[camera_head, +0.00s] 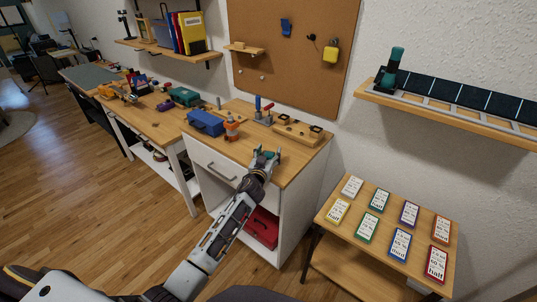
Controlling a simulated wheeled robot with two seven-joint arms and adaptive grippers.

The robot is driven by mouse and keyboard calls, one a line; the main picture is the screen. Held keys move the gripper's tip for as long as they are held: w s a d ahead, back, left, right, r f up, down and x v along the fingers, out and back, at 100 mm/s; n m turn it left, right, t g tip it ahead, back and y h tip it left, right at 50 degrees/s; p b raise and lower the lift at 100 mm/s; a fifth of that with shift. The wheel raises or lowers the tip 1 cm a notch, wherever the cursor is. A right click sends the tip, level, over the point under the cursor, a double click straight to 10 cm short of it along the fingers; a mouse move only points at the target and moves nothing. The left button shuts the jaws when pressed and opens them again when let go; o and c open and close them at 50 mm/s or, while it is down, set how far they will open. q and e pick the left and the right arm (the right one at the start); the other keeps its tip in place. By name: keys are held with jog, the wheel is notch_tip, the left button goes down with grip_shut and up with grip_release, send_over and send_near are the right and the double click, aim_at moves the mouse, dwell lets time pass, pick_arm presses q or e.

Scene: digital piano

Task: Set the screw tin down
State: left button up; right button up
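My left gripper (267,153) is over the front right part of the white cabinet's wooden top (293,160). A small teal thing, which looks like the screw tin (266,155), sits between its two dark fingers, and they appear closed on its sides. The tin is small and partly hidden by the fingers. I cannot tell whether its underside touches the wood. My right gripper is not in view.
An orange-and-white object (231,129), a blue box (206,122) and a wooden block with dark rings (297,131) stand farther back on the top. Bare wood surrounds the gripper. A low table (330,222) with several colored cards stands at right.

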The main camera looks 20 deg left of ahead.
aim_at(268, 154)
pick_arm(q)
jog(key=shift+r, duration=0.2)
jog(key=shift+s, duration=0.4)
jog(key=shift+s+d, duration=0.1)
jog(key=shift+s, duration=2.4)
jog(key=shift+s+d+r, duration=0.1)
jog(key=shift+s+r, duration=0.05)
jog(key=shift+s, duration=1.25)
jog(key=s, duration=0.3)
jog(key=shift+s+d+r, duration=0.1)
jog(key=shift+s, duration=0.1)
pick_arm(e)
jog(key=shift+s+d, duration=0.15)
